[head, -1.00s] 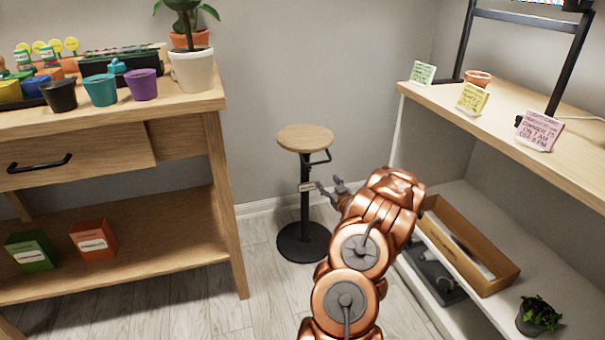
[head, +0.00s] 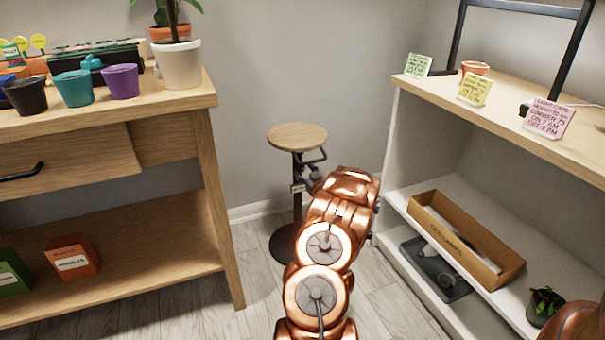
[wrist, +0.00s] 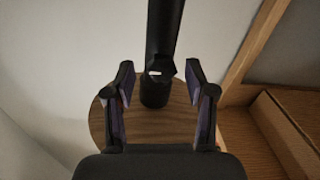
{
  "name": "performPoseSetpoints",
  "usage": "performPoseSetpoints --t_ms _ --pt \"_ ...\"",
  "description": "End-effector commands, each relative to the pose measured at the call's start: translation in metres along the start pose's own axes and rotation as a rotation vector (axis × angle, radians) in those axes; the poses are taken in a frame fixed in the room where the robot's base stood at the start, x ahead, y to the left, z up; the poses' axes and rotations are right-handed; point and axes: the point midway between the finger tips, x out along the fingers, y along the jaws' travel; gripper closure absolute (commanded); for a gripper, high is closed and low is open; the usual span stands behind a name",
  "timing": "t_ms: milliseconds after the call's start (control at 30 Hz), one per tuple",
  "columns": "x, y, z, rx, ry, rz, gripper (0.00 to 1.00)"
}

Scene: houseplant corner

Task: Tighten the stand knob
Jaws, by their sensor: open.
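The stand has a round wooden top (head: 297,138), a thin black post and a dark round base (head: 280,243) partly behind my arm. In the wrist view the black post (wrist: 164,30) runs down to the wooden top (wrist: 150,127). A dark fitting with a small white mark (wrist: 157,72), perhaps the knob, sits on the post. My gripper (wrist: 161,82) is open, with its fingers apart on either side of the fitting and no clear contact. In the head view my gripper (head: 306,182) is small and partly hidden beside the post.
A wooden bench (head: 190,98) with pots stands at left.

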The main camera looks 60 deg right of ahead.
Motion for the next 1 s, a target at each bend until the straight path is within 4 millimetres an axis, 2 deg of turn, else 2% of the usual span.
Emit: performPoseSetpoints --t_ms 200,467,1000 --pt "0.0101 -0.0022 0.0004 0.001 -0.001 -0.002 0.45" --pt "0.0108 -0.0028 -0.0002 0.001 -0.001 -0.003 0.45" --pt "0.0107 -0.0029 -0.0002 0.001 -0.001 -0.003 1.00"
